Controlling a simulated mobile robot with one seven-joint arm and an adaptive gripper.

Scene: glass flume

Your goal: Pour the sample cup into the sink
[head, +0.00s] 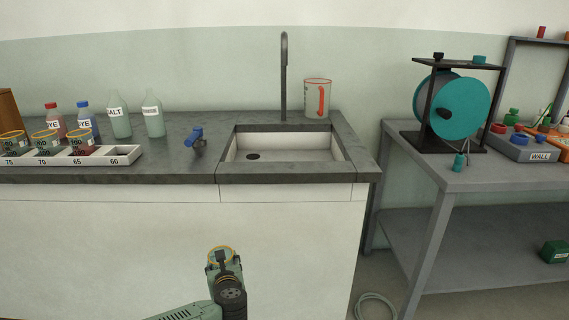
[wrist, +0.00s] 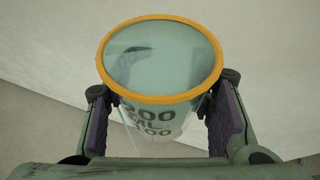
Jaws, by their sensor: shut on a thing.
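The sample cup (wrist: 160,115) is clear with an orange rim and "ML" markings. In the wrist view it stands between both fingers of my gripper (wrist: 165,125), which is shut on its sides. The cup looks filled with pale greenish liquid or clear to a pale inside; I cannot tell how full it is. In the head view my gripper (head: 222,262) and the cup's orange rim (head: 221,249) are low in front of the white cabinet, below the counter edge. The sink (head: 240,148) is set into the counter above and to the right, with a dark drain inside.
A tall faucet (head: 284,80) and a red-marked jug (head: 317,98) stand behind the sink. A blue-handled valve (head: 195,138) is left of it. A white rack (head: 103,158) with cups stands farther left, near several bottles. A grey table (head: 455,176) with a teal reel is right.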

